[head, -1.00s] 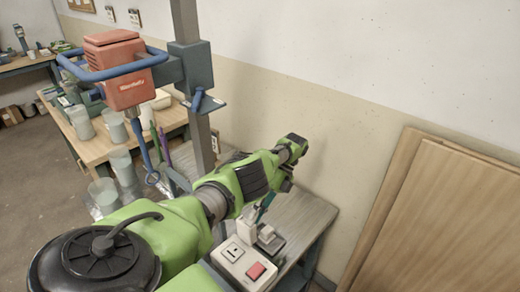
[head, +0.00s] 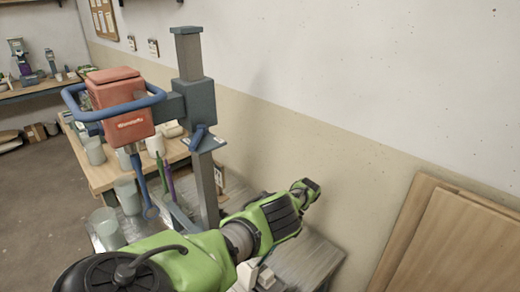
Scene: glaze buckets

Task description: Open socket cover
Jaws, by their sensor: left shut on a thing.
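My left arm reaches in from the lower left across the grey side table. Its gripper (head: 263,260) is mostly hidden behind the green forearm, low in the head view. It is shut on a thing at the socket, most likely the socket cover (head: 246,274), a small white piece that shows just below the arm. A second pale block (head: 266,278) stands right beside it. The picture's lower edge cuts off the socket's base, and I cannot tell the cover's angle. My right gripper is not in view.
A red mixer head (head: 121,108) with a blue ring handle hangs on a grey post (head: 188,62) left of the arm. Behind it, a wooden bench (head: 104,176) holds cups and buckets. Wooden boards (head: 455,245) lean on the wall at right. The grey tabletop (head: 312,258) has bare room.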

